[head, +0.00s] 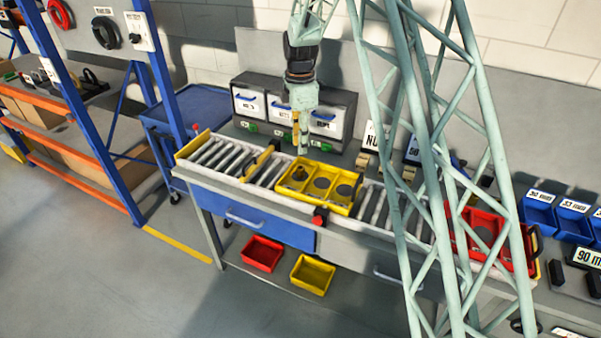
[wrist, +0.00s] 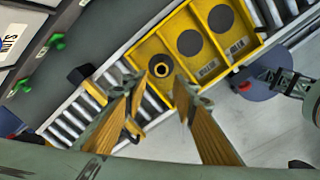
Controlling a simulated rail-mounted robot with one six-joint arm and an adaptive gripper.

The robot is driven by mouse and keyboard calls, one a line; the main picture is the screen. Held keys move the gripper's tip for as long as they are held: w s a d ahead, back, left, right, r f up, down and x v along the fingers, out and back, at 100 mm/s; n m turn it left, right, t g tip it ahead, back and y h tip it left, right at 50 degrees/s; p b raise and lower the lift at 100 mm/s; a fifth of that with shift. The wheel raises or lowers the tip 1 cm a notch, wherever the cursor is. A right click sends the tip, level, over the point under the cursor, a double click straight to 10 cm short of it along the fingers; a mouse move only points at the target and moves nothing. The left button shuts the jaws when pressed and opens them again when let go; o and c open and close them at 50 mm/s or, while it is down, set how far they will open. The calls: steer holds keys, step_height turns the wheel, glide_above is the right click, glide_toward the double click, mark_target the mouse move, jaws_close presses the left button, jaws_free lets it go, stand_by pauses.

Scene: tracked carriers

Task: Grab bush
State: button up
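In the head view my gripper (head: 301,148) points down above the carrier's left compartment. I cannot tell the exact height left between fingertips and bush.
A red carrier (head: 507,262) stands farther right on the conveyor. White drawer boxes (head: 249,104) stand behind it, and blue bins (head: 538,210) at the right. Red (head: 262,253) and yellow (head: 312,274) bins lie on the lower shelf.

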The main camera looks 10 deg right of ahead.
mark_target(301, 167)
step_height(301, 167, down, 7)
steer(key=shift+f, duration=0.1)
stand_by(0.4)
steer(key=shift+f, duration=0.2)
steer(key=shift+s+f, duration=0.15)
steer(key=shift+f, duration=2.35)
steer(key=c, duration=0.7)
